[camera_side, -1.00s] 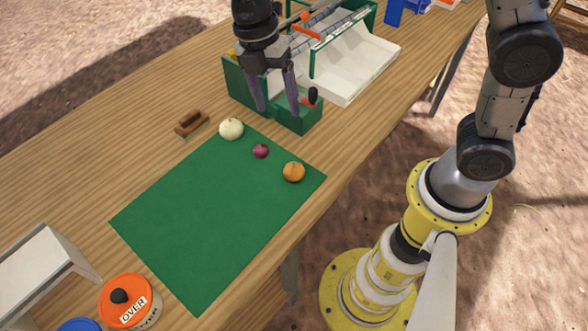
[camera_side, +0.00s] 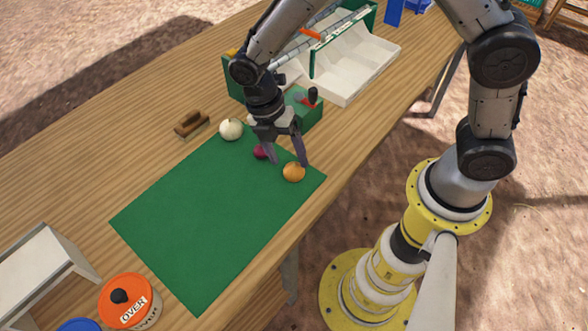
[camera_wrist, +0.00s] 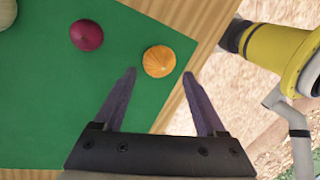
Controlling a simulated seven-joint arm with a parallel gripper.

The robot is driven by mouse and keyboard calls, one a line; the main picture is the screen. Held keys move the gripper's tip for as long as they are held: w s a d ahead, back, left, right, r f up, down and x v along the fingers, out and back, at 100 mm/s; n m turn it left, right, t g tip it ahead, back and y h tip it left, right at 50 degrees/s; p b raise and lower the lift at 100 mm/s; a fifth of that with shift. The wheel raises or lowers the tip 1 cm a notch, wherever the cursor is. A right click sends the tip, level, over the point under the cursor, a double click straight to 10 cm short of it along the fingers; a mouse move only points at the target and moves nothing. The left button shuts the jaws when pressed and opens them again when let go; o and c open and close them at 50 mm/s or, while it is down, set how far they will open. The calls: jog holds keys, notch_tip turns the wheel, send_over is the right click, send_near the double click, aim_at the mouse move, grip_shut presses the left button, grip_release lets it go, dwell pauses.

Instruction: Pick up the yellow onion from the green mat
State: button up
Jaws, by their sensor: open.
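The yellow onion (camera_side: 294,172) sits on the green mat (camera_side: 210,225) near its right corner. In the wrist view the onion (camera_wrist: 159,61) lies just beyond the fingertips, between their lines. My gripper (camera_side: 288,163) is open and empty, pointing down above the mat at the onion; it also shows in the wrist view (camera_wrist: 160,72). In the side view one finger appears near the onion and the other to its left; whether they touch it I cannot tell. A white onion (camera_side: 231,129) sits at the mat's far edge.
A brown brush (camera_side: 191,124) lies left of the white onion. A green and white machine (camera_side: 345,60) stands at the back. An orange-lidded jar (camera_side: 127,298) and a white stand (camera_side: 45,265) are at the front left. The mat's left part is clear.

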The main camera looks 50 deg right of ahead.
aim_at(291, 167)
jog(key=shift+x, duration=1.95)
jog(key=c, duration=1.1)
jog(key=shift+c, duration=0.2)
jog(key=shift+r, duration=0.15)
